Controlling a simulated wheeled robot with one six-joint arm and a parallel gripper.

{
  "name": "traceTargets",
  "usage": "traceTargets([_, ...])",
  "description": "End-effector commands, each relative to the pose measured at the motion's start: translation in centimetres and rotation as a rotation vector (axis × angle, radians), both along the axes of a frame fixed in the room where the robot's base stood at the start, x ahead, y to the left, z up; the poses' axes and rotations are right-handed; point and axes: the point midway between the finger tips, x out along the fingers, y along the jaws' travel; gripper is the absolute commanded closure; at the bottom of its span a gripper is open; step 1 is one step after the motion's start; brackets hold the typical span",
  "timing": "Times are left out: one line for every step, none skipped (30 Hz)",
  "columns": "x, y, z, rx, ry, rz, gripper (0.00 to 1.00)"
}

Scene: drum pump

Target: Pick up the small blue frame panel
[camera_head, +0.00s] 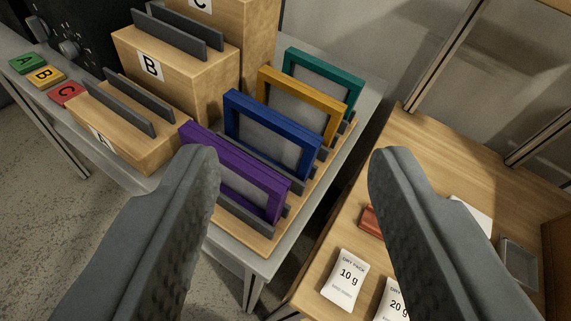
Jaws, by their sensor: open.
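The blue frame panel (272,136) stands upright in a slotted wooden rack (258,243) on a grey table. It is second from the front, behind a purple frame panel (233,172) and in front of a yellow one (302,102) and a green one (324,80). The purple panel hides part of its lower edge. My gripper (295,165) is open, with one dark finger at the left and one at the right of the picture. Nothing is between the fingers that I can see touching them, and the panels appear beyond the fingertips.
Wooden blocks marked A (120,147), B (185,85) and C (258,30) with grey slots stand left of the rack. Coloured A, B and C tags (46,76) lie farther left. A wooden table at right holds white packs (346,278) and a grey tray (516,262).

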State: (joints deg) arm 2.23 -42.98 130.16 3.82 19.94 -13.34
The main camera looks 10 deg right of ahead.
Motion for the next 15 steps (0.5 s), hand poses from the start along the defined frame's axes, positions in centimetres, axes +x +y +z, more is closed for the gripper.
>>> traceTargets([1.4,-0.2,-0.1,-0.025,0.049,0.008,0.53])
traceTargets([2.0,-0.3,-0.1,-0.041,0.078,0.017,0.53])
traceTargets([2.9,-0.5,-0.3,-0.063,0.117,0.028,0.53])
traceTargets([3.5,-0.6,-0.3,-0.078,0.145,0.037,0.53])
traceTargets([4.1,-0.7,-0.5,-0.092,0.175,0.048,0.53])
traceTargets([4.9,-0.8,-0.6,-0.113,0.211,0.063,0.53])
traceTargets([5.5,-0.9,-0.7,-0.127,0.240,0.076,0.53])
traceTargets([6.1,-1.0,-0.8,-0.140,0.267,0.091,0.53])
traceTargets([6.9,-1.1,-1.0,-0.158,0.304,0.110,0.53])
traceTargets([7.5,-1.2,-1.1,-0.171,0.330,0.126,0.53])
traceTargets([8.1,-1.3,-1.3,-0.183,0.358,0.142,0.53])
traceTargets([8.8,-1.4,-1.4,-0.198,0.391,0.166,0.53])
traceTargets([9.4,-1.5,-1.6,-0.209,0.418,0.184,0.53])
traceTargets([10.0,-1.6,-1.7,-0.222,0.442,0.203,0.53])
traceTargets([10.7,-1.7,-1.9,-0.235,0.475,0.231,0.53])
